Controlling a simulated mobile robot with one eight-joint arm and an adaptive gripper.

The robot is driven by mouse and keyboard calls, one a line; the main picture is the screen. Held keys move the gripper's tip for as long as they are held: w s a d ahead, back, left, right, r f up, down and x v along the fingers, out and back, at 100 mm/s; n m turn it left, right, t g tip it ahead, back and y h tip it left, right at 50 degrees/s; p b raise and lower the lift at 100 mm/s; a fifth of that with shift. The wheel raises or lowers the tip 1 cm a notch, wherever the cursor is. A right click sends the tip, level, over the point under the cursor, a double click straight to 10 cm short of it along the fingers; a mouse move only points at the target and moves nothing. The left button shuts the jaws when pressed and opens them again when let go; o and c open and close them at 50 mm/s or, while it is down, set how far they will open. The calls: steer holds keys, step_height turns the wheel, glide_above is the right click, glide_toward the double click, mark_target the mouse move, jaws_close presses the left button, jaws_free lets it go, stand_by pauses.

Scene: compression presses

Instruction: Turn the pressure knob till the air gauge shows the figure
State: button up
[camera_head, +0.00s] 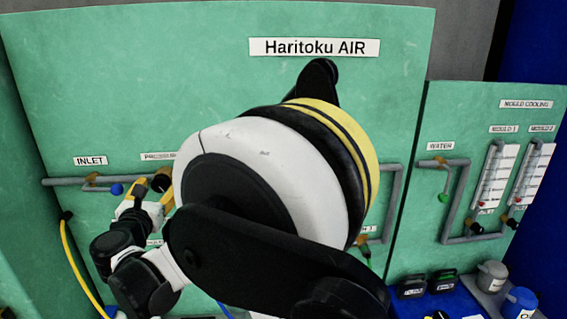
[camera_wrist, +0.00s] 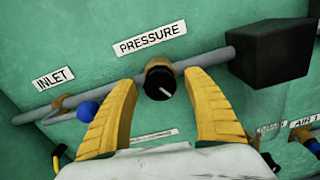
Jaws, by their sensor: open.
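The pressure knob (camera_wrist: 159,83) is a black round knob with a pale pointer line, set on the grey pipe under the PRESSURE label (camera_wrist: 150,38). In the head view the knob (camera_head: 161,181) shows just beyond my gripper (camera_head: 152,192). In the wrist view my gripper (camera_wrist: 165,95) is open, its two yellow fingers on either side of the knob with gaps to it. I cannot tell how far the fingertips reach along it. No air gauge face is readable; my arm covers much of the panel in the head view.
A black box (camera_wrist: 275,55) sits on the pipe right of the knob. A blue ball handle (camera_wrist: 87,110) is close by the left finger, near the INLET label (camera_wrist: 54,77). A yellow hose (camera_head: 75,255) hangs at left. The water panel (camera_head: 480,180) stands at right.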

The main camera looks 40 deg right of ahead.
steer(key=shift+s+a, duration=0.1)
steer(key=v, duration=0.6)
steer(key=shift+s+a, duration=0.25)
steer(key=shift+s, duration=0.05)
stand_by(0.3)
steer(key=v, duration=1.2)
steer(key=s+d+f+m+g+y+b, duration=0.25)
steer(key=s+d+f+m+b, duration=0.35)
steer(key=f, duration=0.5)
steer(key=s+d+f+m+g+y+b, duration=0.2)
steer(key=s+d+f+m+g+b, duration=0.15)
steer(key=d+f+m+b, duration=0.55)
steer(key=s+a+f+m+y+b, duration=0.2)
steer(key=s+a+f+m+y, duration=0.1)
steer(key=f+m, duration=0.3)
steer(key=s+a+f+m+g+y+b, duration=0.1)
steer(key=s+a+f+m+y+b, duration=0.1)
steer(key=s+f+m, duration=0.3)
steer(key=shift+a+f+m+y+b, duration=0.4)
steer(key=shift+a+m+y, duration=0.15)
steer(key=shift+m, duration=0.15)
